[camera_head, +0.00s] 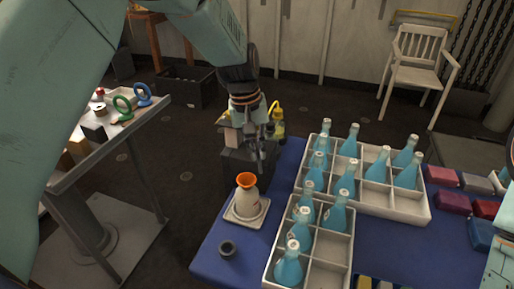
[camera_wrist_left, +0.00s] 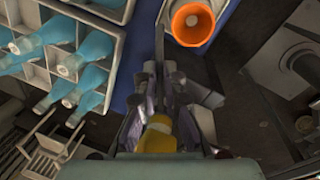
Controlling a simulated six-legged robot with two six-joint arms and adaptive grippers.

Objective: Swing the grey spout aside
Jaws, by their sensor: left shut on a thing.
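My left gripper (camera_head: 257,160) reaches down at the far edge of the blue table, over a dark grey block-like unit (camera_head: 238,168). In the left wrist view the gripper (camera_wrist_left: 163,85) is shut on a slim grey bar, which looks like the grey spout (camera_wrist_left: 160,45). The fingers hide much of it, and in the head view I cannot separate it from the gripper. A white vessel with an orange funnel mouth (camera_head: 246,181) stands upright on a pale square base (camera_head: 235,215). The bar's end lies left of the orange mouth (camera_wrist_left: 192,24) in the wrist view. My right gripper is not visible.
White crates (camera_head: 312,265) with blue bottles stand right of the funnel vessel. A yellow bottle-like thing (camera_head: 278,122) is behind my gripper. A side table (camera_head: 65,180) stands left.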

